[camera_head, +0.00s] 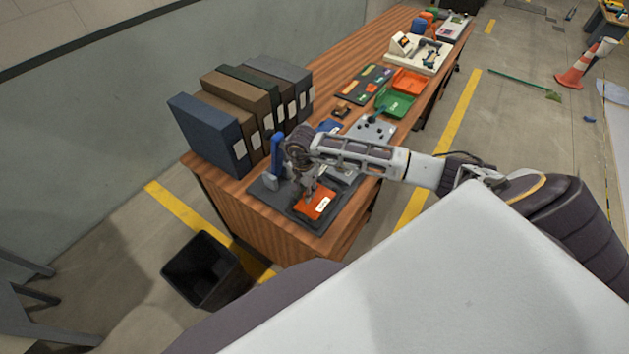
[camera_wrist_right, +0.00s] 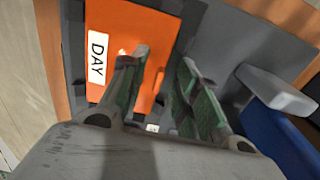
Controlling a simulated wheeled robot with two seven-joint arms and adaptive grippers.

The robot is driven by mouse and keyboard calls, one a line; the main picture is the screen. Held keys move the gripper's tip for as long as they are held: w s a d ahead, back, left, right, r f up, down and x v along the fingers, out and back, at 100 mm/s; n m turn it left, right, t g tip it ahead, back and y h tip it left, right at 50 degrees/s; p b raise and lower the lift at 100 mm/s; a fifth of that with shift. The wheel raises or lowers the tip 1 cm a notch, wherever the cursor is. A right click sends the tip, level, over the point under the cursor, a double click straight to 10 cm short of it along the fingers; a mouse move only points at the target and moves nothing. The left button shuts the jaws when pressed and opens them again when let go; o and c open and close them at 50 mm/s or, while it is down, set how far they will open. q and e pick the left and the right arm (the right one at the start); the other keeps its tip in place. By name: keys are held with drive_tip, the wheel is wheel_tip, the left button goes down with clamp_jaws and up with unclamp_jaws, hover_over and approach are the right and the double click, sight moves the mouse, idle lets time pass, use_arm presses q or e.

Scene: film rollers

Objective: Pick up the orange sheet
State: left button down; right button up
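The orange sheet (camera_head: 316,207) lies on a dark grey tray (camera_head: 275,196) at the near end of the wooden table. A white label on it reads "DAY" in the right wrist view, where the sheet (camera_wrist_right: 130,25) fills the upper left. My right gripper (camera_head: 309,188) points down over the sheet in the head view and hides part of it. In the wrist view its two fingers (camera_wrist_right: 163,62) stand apart, with orange showing between them. I cannot tell whether the fingertips touch the sheet. My left gripper is not in view.
A row of binders (camera_head: 235,115) stands behind the tray. A blue upright part (camera_head: 277,162) stands close to my right gripper. Green (camera_head: 394,102) and orange (camera_head: 411,82) trays lie farther along the table. A black bin (camera_head: 203,270) is on the floor.

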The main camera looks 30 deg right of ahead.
drive_tip(key=shift+c, duration=0.3)
clamp_jaws()
drive_tip(key=shift+r, duration=0.15)
wheel_tip(320, 180, up, 10)
drive_tip(key=b, duration=0.1)
idle(0.5)
idle(0.6)
